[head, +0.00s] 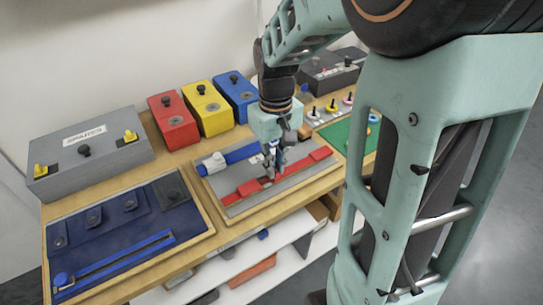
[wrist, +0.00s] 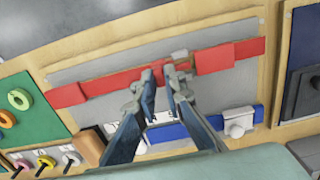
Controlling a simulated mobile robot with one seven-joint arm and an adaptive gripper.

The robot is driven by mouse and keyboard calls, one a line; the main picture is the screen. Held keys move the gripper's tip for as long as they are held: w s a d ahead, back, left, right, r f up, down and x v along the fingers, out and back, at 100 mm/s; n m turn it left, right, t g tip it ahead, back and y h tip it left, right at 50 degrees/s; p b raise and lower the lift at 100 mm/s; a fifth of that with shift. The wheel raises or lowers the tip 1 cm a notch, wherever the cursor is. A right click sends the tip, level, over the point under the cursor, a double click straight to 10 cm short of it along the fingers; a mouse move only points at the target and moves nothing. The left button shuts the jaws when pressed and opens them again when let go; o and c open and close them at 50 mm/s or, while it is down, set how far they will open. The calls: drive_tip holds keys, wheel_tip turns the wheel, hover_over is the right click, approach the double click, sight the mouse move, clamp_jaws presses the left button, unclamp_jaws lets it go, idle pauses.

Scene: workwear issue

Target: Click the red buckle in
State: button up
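The red strap (wrist: 110,83) runs across a grey board (head: 240,208), with a red block (head: 320,154) at one end. The red buckle's wider piece (wrist: 214,59) lies on the strap towards the other end; in the head view this piece (head: 249,188) is just left of my fingertips. My gripper (wrist: 160,76) is low over the strap, its fingers close together with a narrow red part between them. That part appears held beside the wider piece. A small tan piece shows by the right fingertip. The fingers hide the join, so I cannot tell whether the halves touch.
A blue strap with a white buckle (head: 214,161) lies parallel on the same board. A navy panel (head: 120,225) is at left, a green board (head: 362,137) at right. Red (head: 174,122), yellow (head: 208,108) and blue (head: 235,95) boxes and a grey box (head: 90,150) stand behind.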

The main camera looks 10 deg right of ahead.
clamp_jaws()
drive_tip(key=shift+s+a, duration=0.3)
drive_tip(key=shift+a, duration=0.65)
drive_tip(key=shift+s+a, duration=0.25)
drive_tip(key=shift+a, duration=0.65)
drive_tip(key=o, duration=0.6)
unclamp_jaws()
wheel_tip(320, 180, up, 12)
drive_tip(key=shift+r, duration=0.1)
